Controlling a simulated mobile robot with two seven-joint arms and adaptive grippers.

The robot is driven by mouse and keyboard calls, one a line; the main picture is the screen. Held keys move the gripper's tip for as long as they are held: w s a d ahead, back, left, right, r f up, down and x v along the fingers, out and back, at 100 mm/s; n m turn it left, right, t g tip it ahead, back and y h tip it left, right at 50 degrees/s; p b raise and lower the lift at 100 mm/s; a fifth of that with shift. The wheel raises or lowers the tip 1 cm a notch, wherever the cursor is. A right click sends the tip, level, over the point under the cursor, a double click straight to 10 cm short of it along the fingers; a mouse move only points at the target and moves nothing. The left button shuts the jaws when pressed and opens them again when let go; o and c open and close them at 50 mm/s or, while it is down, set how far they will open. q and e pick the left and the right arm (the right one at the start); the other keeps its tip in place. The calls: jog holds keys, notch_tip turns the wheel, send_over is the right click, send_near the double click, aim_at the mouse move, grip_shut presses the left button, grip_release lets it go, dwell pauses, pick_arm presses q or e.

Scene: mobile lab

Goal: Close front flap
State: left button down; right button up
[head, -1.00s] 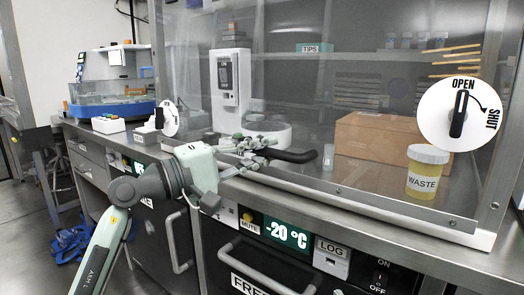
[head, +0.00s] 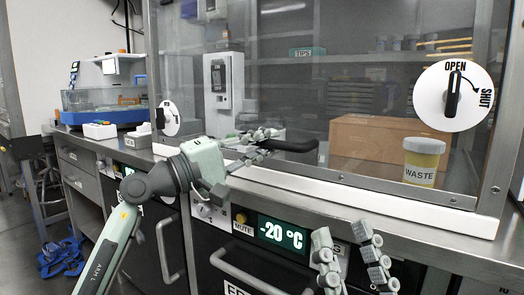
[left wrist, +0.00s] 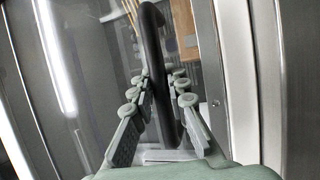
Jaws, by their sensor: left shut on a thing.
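The front flap (head: 300,110) is a clear pane with a metal lower edge, standing in front of the lab bench enclosure. A black handle (head: 296,146) sits low on it; the handle also shows in the left wrist view (left wrist: 151,50). My left gripper (head: 262,138) is shut on the handle, with its fingers on both sides of the bar in the left wrist view (left wrist: 160,98). A round white dial (head: 436,104) at the flap's right has its black knob pointing to OPEN. My right gripper (head: 346,262) is open and empty, below the flap in front of the freezer.
A white sill (head: 400,205) runs under the flap. A waste jar (head: 421,164) and a cardboard box (head: 370,140) stand behind the pane. A freezer with a -20 °C display (head: 281,232) is below. A smaller white dial (head: 167,118) is at the left.

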pick_arm(q)
jog(key=shift+w, duration=0.2)
jog(key=c, duration=1.5)
grip_release()
jog(key=v, duration=1.2)
jog(key=shift+s, duration=0.1)
